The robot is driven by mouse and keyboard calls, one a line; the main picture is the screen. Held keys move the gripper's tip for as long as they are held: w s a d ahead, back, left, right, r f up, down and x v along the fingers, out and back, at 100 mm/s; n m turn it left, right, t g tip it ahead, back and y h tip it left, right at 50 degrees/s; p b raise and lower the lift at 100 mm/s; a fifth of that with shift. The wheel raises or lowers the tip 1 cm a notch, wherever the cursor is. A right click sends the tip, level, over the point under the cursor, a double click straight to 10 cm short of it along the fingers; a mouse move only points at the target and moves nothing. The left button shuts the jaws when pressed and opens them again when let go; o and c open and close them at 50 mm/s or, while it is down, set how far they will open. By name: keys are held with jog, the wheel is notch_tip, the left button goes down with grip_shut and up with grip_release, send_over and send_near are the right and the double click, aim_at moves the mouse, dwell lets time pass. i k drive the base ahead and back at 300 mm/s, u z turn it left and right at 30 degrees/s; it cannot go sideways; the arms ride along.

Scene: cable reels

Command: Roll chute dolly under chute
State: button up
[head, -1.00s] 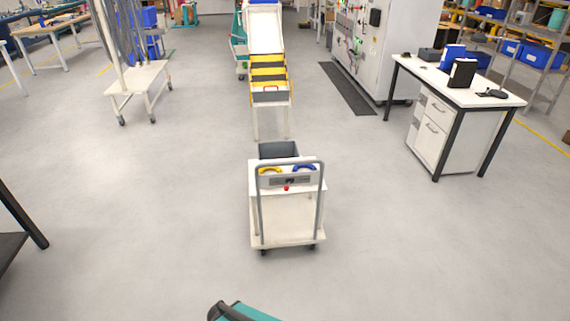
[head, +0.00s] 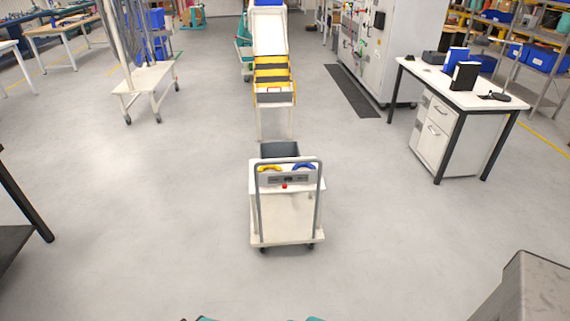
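The chute dolly (head: 286,212) is a white cart with a grey push handle, standing on the floor in the middle of the head view. A grey bin (head: 279,149) shows at its far side, and a yellow and a blue curved piece lie on its top. The chute (head: 271,37) is a white slope with yellow and black bands at its lower end, on white legs (head: 274,124). It stands beyond the dolly, almost in line with it. The dolly is short of the chute's legs in the picture. My gripper is not in view.
A white desk (head: 468,95) with drawers stands at right, near a grey cabinet (head: 388,45) and a dark floor mat (head: 352,92). A wheeled white rack (head: 148,80) is at left. A dark table edge (head: 22,205) shows at near left. Floor around the dolly is clear.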

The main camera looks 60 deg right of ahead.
aim_at(292, 215)
jog(key=z, duration=0.05)
jog(key=i, duration=1)
jog(key=u, duration=0.05)
